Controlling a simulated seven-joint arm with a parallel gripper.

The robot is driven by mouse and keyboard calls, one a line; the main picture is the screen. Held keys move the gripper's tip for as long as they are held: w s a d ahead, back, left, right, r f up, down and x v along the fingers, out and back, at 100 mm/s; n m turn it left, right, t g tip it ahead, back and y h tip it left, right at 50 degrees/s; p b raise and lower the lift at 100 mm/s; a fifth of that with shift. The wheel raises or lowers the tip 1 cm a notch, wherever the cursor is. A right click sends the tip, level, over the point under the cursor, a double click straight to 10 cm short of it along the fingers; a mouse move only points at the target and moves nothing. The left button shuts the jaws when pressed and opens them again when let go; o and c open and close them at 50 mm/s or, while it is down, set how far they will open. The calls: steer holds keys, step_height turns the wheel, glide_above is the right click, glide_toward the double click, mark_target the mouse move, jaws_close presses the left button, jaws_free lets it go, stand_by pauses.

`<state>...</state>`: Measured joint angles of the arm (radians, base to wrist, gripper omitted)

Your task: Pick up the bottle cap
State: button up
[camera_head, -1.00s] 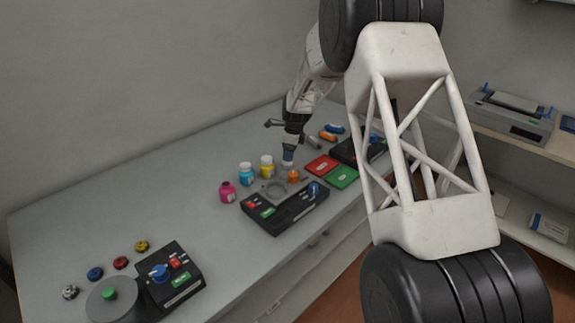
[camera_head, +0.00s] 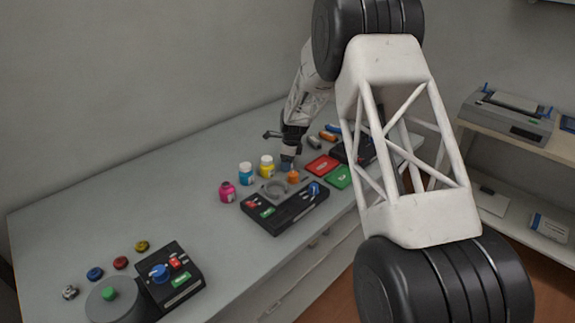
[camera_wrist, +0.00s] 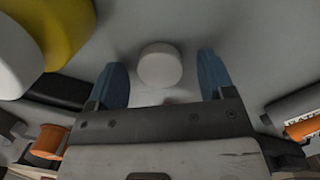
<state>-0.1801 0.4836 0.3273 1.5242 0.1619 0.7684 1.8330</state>
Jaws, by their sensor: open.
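The bottle cap (camera_wrist: 160,66) is a small white round disc lying on the grey table in the wrist view. My gripper (camera_wrist: 163,72) is open, with one blue finger to the left of the cap and the other to its right. There are gaps between the cap and both fingers. In the head view, my gripper (camera_head: 287,162) is low over the table among the bottles, and the cap cannot be made out there.
A yellow bottle (camera_head: 267,167), a blue bottle (camera_head: 246,174) and a magenta bottle (camera_head: 227,192) stand left of my gripper. An orange item (camera_head: 293,177) and a grey ring (camera_head: 274,187) are close by. A black control box (camera_head: 285,210) lies in front. The table's left middle is clear.

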steer(key=c, duration=1)
steer(key=shift+o, duration=0.2)
steer(key=shift+r, duration=0.1)
step_height(320, 180, up, 10)
stand_by(0.3)
stand_by(0.4)
steer(key=s+a+r+n, duration=0.1)
steer(key=s+a, duration=0.4)
steer(key=a, duration=0.1)
steer(key=s+a+r+n, duration=0.1)
steer(key=s+a+n, duration=0.1)
steer(key=s+a, duration=0.4)
steer(key=s+a+r+n, duration=0.1)
steer(key=s+a+n, duration=0.1)
steer(key=s+a, duration=0.4)
steer(key=shift+s+a+r+g, duration=0.1)
steer(key=shift+s+a+g, duration=0.05)
steer(key=shift+a, duration=0.25)
steer(key=shift+s+a+r+g, duration=0.1)
steer(key=shift+a+g, duration=0.05)
steer(key=shift+a, duration=0.25)
steer(key=shift+s+a+n, duration=0.3)
steer(key=shift+s+a, duration=0.15)
steer(key=shift+s, duration=0.15)
